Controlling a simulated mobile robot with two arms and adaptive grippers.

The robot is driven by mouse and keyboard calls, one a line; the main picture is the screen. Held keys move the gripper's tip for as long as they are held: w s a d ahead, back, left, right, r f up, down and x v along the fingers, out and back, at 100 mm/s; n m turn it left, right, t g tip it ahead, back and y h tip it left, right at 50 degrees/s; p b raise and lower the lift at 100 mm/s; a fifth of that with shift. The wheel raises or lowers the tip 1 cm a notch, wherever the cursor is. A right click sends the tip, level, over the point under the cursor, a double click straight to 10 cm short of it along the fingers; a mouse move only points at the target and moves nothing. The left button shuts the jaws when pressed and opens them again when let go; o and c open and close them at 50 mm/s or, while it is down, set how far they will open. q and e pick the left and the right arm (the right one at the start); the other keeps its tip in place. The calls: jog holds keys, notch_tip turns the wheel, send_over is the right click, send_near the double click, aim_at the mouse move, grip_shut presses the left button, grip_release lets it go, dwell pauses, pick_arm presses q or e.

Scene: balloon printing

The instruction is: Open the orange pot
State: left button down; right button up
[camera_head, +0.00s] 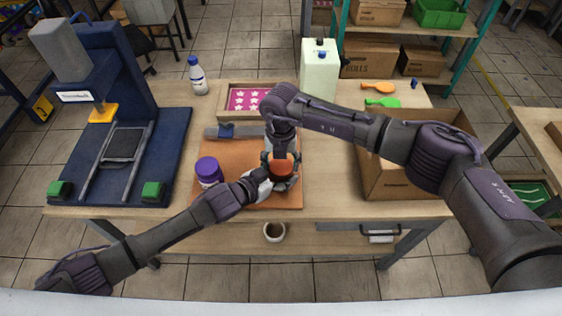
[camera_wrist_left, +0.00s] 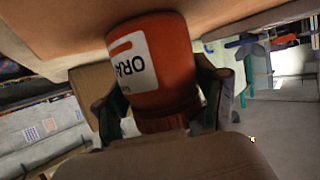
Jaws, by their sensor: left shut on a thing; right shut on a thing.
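The orange pot (camera_head: 282,167) stands on the brown board (camera_head: 237,157) on the table. In the left wrist view, which looks upside down, its orange body (camera_wrist_left: 160,62) fills the middle and shows a white label with part of a word, "ORA". My left gripper (camera_head: 262,184) comes in from the left, low at the pot's side, and is shut on it; its fingers (camera_wrist_left: 165,105) lie either side of the pot. My right gripper (camera_head: 281,160) reaches down from above and is shut at the pot's top. The grippers partly hide the pot, so I cannot tell whether the lid is loose.
A purple-lidded pot (camera_head: 208,171) stands left on the board. A blue press machine (camera_head: 170,150) fills the table's left side. An open cardboard box (camera_head: 400,182) is at the right. A tray with a pink star sheet (camera_head: 245,98) and a white bottle (camera_head: 197,77) are behind.

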jog(key=n, duration=0.7)
jog(key=shift+n, duration=0.3)
jog(key=n, duration=0.7)
jog(key=shift+r, duration=0.1)
jog(key=n, duration=0.6)
jog(key=shift+n, duration=0.4)
jog(key=n, duration=0.8)
jog(key=shift+n, duration=0.4)
jog(key=shift+r, duration=0.15)
jog(key=shift+r, duration=1)
